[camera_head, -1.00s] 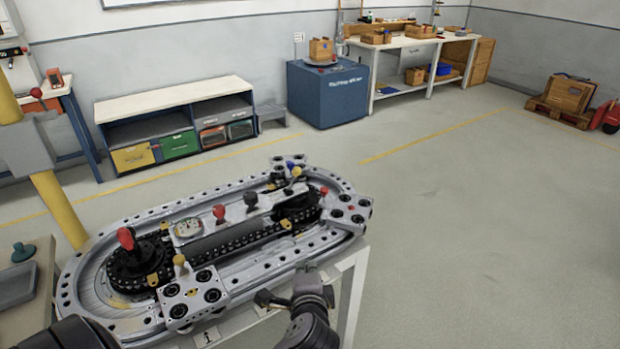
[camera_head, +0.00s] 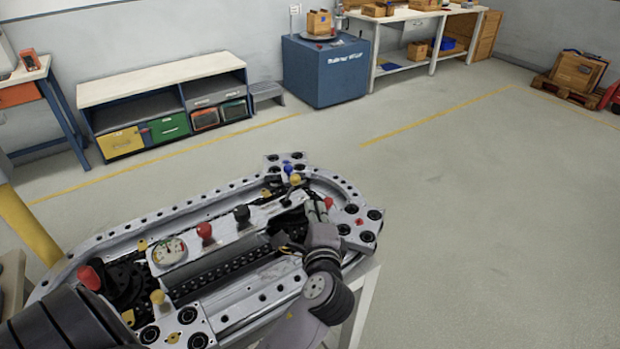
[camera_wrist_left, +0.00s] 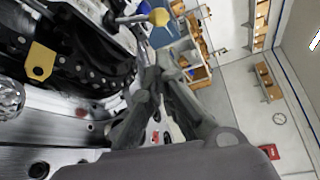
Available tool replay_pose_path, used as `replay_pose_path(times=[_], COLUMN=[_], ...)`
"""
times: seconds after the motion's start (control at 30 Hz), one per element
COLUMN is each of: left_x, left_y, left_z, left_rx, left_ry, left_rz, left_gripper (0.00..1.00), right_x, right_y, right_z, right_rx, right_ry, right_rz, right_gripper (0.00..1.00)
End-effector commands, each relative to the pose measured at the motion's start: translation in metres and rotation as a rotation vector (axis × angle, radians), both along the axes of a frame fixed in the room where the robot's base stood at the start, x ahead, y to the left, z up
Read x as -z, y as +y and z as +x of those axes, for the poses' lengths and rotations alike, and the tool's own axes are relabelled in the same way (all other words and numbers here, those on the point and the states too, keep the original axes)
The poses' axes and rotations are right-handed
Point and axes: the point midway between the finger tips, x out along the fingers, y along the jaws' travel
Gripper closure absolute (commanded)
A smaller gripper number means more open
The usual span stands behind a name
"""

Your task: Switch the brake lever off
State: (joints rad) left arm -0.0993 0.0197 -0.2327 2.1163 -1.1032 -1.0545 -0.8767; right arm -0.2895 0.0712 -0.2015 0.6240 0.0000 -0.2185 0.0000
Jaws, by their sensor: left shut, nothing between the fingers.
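The grey ring track (camera_head: 130,237) carries several knobbed levers, and I cannot read which is the brake lever. A red knob (camera_head: 205,231) and a black knob (camera_head: 242,213) stand on its middle panel. A yellow ball knob (camera_head: 295,180) and a blue knob (camera_head: 287,167) are at the far end. The yellow knob on a metal rod also shows in the left wrist view (camera_wrist_left: 158,17). Another red knob (camera_head: 328,203) is at the right end. My left gripper (camera_head: 316,208) is shut and empty, close beside that red knob, short of the yellow one. My right gripper is out of view.
A round gauge (camera_head: 169,251) and a red-topped lever (camera_head: 90,277) are on the track's left part. A yellow post (camera_head: 30,228) stands at left. A low shelf (camera_head: 160,78) and a blue cabinet (camera_head: 325,75) are behind.

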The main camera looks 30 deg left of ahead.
Motion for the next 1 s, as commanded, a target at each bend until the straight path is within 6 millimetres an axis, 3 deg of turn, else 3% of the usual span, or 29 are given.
replay_pose_path(times=[0.37,0.8,1.0], left_x=[0.0,0.011,0.015], left_y=[0.005,0.05,0.06], left_z=[0.006,0.064,0.076], left_rx=[-0.001,-0.001,0.0], left_ry=[0.0,0.001,0.001], left_rz=[0.002,0.002,-0.001], left_gripper=[1.0,1.0,1.0], right_x=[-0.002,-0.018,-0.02], right_y=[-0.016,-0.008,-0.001], right_z=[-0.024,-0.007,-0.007], right_rx=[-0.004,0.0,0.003], right_ry=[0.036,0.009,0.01], right_rz=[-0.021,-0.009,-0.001], right_gripper=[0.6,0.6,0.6])
